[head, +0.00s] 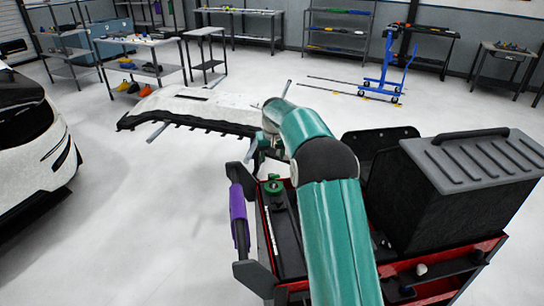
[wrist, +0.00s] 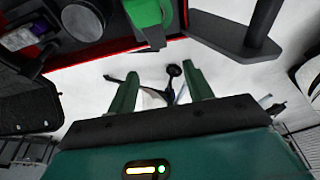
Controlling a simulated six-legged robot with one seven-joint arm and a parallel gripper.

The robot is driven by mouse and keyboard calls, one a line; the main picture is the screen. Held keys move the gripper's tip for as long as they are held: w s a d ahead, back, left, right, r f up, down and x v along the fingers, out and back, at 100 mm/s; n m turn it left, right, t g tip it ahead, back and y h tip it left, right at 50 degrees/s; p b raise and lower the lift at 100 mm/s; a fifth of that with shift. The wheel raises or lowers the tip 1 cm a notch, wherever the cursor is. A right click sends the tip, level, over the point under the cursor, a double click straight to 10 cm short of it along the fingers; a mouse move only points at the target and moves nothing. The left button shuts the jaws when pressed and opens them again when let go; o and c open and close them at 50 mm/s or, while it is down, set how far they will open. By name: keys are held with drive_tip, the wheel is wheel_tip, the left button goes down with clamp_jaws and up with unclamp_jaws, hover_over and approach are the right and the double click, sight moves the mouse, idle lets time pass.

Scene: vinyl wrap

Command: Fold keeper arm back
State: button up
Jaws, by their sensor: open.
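A purple roll (head: 238,215) stands on a dark holder at the left side of the red-edged tool cart (head: 268,235). A dark upper piece (head: 240,178) sits at the roll's top end, and a dark lower bracket (head: 256,275) is below it. I cannot tell for certain which piece is the keeper arm. In the wrist view a dark flat bracket with a post (wrist: 235,37) shows at the upper right, outside the fingers. My gripper (wrist: 160,80) is open with nothing held between its green fingers; in the head view it is mostly hidden beyond my teal arm.
A pale bumper (head: 200,105) rests on a stand beyond. A white car (head: 30,140) is at left. The floor between car and cart is clear.

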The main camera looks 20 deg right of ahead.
drive_tip(key=v, duration=1.4)
